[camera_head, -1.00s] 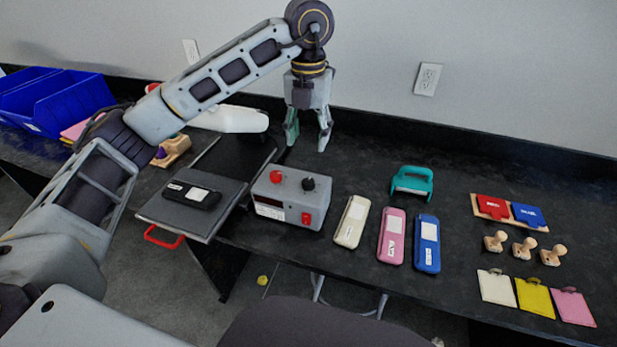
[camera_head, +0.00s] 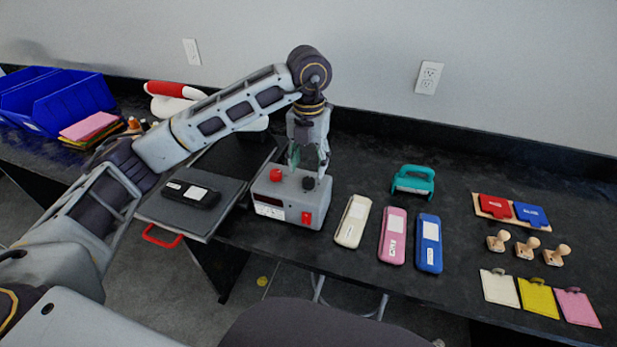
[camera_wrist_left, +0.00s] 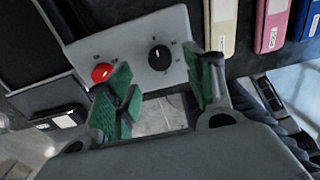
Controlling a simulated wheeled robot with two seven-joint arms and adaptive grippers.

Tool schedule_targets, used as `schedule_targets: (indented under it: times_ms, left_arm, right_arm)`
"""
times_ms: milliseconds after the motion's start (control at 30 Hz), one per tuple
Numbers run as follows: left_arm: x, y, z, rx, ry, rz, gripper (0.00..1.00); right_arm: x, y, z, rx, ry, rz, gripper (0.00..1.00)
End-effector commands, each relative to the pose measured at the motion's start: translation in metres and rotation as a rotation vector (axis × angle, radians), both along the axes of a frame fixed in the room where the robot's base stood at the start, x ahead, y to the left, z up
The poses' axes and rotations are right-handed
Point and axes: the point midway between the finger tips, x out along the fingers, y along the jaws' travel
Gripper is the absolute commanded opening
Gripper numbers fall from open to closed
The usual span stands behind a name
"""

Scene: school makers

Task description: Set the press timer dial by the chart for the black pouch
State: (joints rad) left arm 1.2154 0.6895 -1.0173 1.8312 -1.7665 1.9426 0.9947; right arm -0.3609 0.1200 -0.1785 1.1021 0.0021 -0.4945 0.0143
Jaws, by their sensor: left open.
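The grey timer box (camera_head: 272,203) stands on the dark bench beside the press. It has a red button (camera_head: 275,175), a black dial (camera_head: 308,183), a white label on its front and a red switch. The black pouch (camera_head: 190,194) lies on the grey press plate (camera_head: 150,210). My left gripper (camera_head: 307,172) is open and points down just above the dial. In the left wrist view, the dial (camera_wrist_left: 160,57) with its white pointer mark lies beyond the open green fingertips (camera_wrist_left: 165,88), apart from them. The chart's text is too small to read. My right gripper is not in view.
Cream (camera_head: 352,221), pink (camera_head: 393,236) and blue (camera_head: 428,243) pouches lie right of the box. A teal handled tool (camera_head: 413,182), wooden stamps (camera_head: 526,249), ink pads (camera_head: 495,207) and coloured tags (camera_head: 538,297) lie further right. Blue bins (camera_head: 60,100) stand at the left.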

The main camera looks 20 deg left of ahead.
Motion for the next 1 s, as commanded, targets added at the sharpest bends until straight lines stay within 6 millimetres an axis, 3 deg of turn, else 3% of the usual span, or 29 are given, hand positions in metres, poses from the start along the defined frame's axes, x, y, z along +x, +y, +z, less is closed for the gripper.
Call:
schedule_targets:
  times_ms: [200,400,833,1000]
  left_arm:
    - [-0.001,0.0,-0.029,0.001,0.002,0.0,0.53]
    - [0.0,0.0,-0.046,0.0,0.0,0.0,0.53]
    - [0.0,0.0,-0.051,0.001,0.0,0.0,0.53]
    - [0.0,0.0,-0.051,0.001,0.0,0.0,0.32]
  right_arm:
    - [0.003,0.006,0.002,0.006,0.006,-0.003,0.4]
    - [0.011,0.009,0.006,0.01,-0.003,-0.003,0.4]
    - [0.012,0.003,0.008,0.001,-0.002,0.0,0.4]
    - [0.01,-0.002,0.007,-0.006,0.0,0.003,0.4]
